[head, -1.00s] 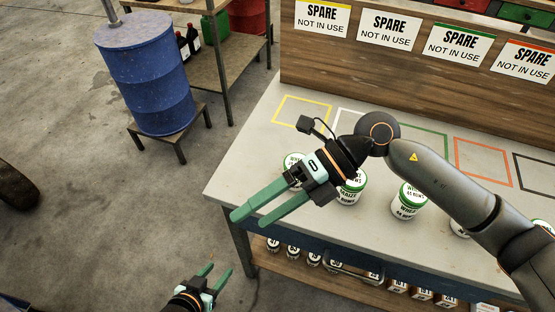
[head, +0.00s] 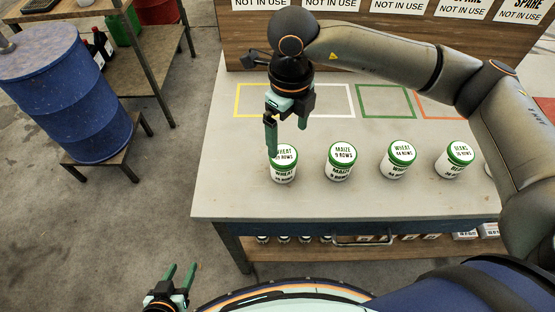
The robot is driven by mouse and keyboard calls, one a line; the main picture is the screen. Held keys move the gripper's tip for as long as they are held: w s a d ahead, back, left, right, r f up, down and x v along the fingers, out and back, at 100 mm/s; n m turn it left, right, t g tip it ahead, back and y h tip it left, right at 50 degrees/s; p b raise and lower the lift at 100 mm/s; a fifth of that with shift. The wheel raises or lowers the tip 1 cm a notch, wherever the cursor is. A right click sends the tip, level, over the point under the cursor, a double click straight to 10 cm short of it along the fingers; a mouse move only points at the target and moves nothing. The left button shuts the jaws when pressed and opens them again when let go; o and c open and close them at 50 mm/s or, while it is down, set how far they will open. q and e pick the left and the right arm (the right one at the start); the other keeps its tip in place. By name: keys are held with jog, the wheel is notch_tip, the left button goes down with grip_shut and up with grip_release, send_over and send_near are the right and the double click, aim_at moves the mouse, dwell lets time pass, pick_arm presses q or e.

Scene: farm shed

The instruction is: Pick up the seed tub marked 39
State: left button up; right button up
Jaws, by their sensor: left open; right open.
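Several white seed tubs with green lids stand in a row on the table. The leftmost tub (head: 284,172) reads WHEAT, with its number too small to be sure of. The third tub (head: 397,166) reads WHEAT and the fourth (head: 455,165) BEANS. I cannot clearly read 39 on any of them. My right gripper (head: 273,150) is open and points down at the leftmost tub's lid, overlapping its left edge; contact is unclear. My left gripper (head: 182,274) is open and empty, low in front of the table.
Coloured outlines, such as the green one (head: 385,101), mark the tabletop behind the tubs. A back board (head: 385,32) carries signs reading NOT IN USE. A blue barrel (head: 65,95) stands on a low stand at left. A shelf under the table holds bottles and boxes.

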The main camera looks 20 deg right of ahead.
aim_at(287, 155)
notch_tip(287, 155, down, 5)
jog(key=shift+f+p, duration=0.15)
jog(key=shift+p, duration=0.15)
jog(key=shift+a+f+p, duration=0.2)
jog(key=shift+f+p, duration=0.1)
jog(key=shift+f, duration=1.1)
jog(key=shift+a+f+p, duration=0.2)
jog(key=shift+f+p, duration=0.05)
jog(key=shift+f, duration=1.1)
jog(key=shift+c, duration=0.2)
jog(key=shift+w, duration=0.1)
jog(key=c, duration=1.4)
